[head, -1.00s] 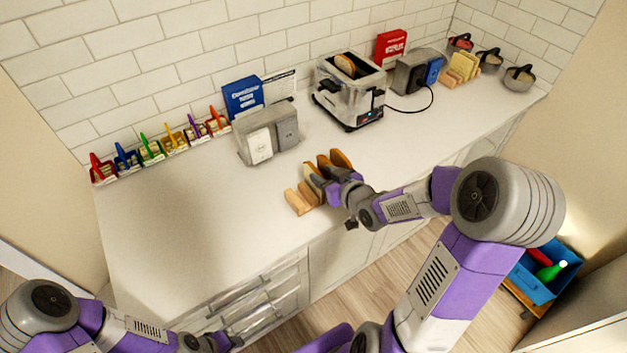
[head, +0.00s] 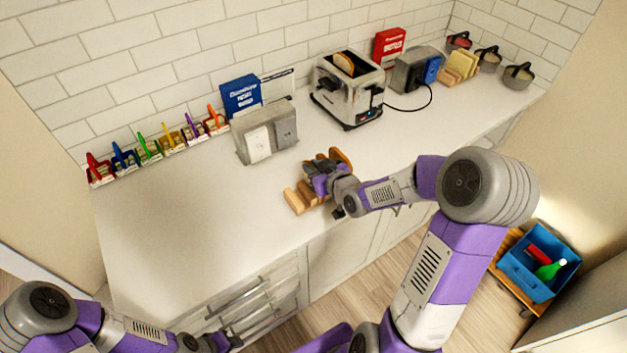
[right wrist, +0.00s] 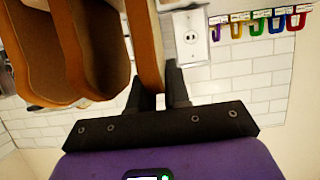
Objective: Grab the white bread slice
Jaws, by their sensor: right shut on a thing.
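Bread slices stand in a wooden rack (head: 294,202) near the counter's front edge. My right gripper (head: 318,181) is over it. In the right wrist view my right gripper (right wrist: 157,92) is shut on one slice, the white bread slice (right wrist: 146,40), seen nearly edge-on with a tan crust. Its faces are mostly hidden. Two browner slices (right wrist: 98,50) stand beside it on the left of that view, outside the fingers; the brown slices also show in the head view (head: 341,158). My left gripper (head: 232,341) is low at the left, away from the rack; its jaws are too small to judge.
A toaster (head: 348,88) with a slice in it stands behind the rack, to the right. A grey box (head: 262,133) and a blue box (head: 241,96) stand behind to the left. Coloured clip holders (head: 150,147) line the wall. The counter left of the rack is clear.

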